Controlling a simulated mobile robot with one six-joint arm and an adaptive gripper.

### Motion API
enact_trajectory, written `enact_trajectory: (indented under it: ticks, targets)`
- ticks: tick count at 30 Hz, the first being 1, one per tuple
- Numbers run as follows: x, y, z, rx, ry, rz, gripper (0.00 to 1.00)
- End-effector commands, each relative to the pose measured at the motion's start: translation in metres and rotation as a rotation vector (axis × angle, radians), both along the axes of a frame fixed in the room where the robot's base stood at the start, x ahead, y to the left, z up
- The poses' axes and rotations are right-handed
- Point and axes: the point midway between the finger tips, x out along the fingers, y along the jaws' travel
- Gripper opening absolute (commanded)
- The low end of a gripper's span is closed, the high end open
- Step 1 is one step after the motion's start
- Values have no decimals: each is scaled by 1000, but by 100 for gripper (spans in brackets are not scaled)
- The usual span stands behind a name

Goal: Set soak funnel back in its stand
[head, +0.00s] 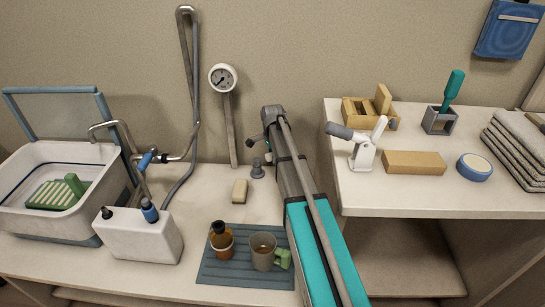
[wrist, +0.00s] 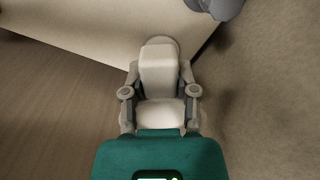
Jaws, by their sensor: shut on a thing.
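My gripper (wrist: 160,72) is in the wrist view, with its fingers shut on a pale thing that I take to be the soak funnel (wrist: 163,41). Only its rounded rim shows past the fingers; most of it is hidden.
A ribbed blue mat (head: 220,273) bears an amber bottle (head: 222,243) and a mug (head: 263,249). A basin (head: 105,210) and white tank (head: 140,240) stand left. The raised right shelf (head: 420,200) holds a white device (head: 365,154), wooden blocks and folded towels.

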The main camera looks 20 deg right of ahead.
Motion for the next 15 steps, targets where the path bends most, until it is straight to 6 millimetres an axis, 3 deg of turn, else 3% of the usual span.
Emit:
enact_trajectory:
  ticks: [15]
  targets:
    - [0,0,-10,0,0,0,0]
